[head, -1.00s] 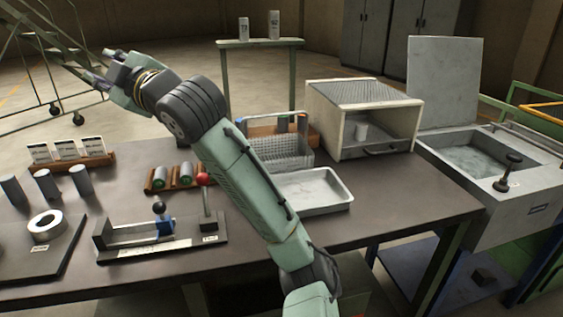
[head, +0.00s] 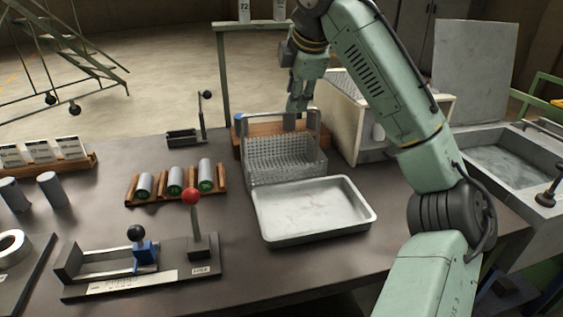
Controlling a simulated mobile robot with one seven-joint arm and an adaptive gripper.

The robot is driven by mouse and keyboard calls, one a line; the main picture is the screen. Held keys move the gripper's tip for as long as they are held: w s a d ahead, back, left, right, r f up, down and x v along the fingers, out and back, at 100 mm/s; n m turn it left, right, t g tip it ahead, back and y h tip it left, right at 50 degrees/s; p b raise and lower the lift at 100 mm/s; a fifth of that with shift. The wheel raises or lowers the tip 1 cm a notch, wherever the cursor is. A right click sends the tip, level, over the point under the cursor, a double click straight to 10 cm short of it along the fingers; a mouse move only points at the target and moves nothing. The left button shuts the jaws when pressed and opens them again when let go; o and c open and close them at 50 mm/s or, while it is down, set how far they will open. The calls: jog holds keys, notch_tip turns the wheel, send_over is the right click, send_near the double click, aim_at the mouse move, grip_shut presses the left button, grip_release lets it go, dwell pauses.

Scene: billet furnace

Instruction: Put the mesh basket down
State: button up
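The mesh basket (head: 285,158) is a grey wire basket with a raised handle. It stands upright on the dark table, just behind the shallow metal tray. My gripper (head: 297,108) points down over the basket at the height of its handle, at the handle's far side. Its fingertips are small and partly hidden by the handle, so I cannot tell whether they are open or shut, or whether they touch it. The inside of the basket looks empty.
A metal tray (head: 312,212) lies in front of the basket. A wooden rack (head: 262,132) is behind it and a white box (head: 352,115) stands to its right. A rack of cylinders (head: 176,184) and a lever fixture (head: 140,262) are left. A water tank (head: 505,160) is far right.

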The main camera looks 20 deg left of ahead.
jog(key=shift+s+p+x, duration=0.15)
jog(key=shift+p+x, duration=0.2)
jog(key=shift+x, duration=1.35)
jog(key=shift+s+p+x, duration=0.15)
jog(key=shift+p+x, duration=0.15)
jog(key=shift+x, duration=1.4)
jog(key=shift+a+f, duration=0.1)
jog(key=shift+f, duration=0.05)
grip_shut()
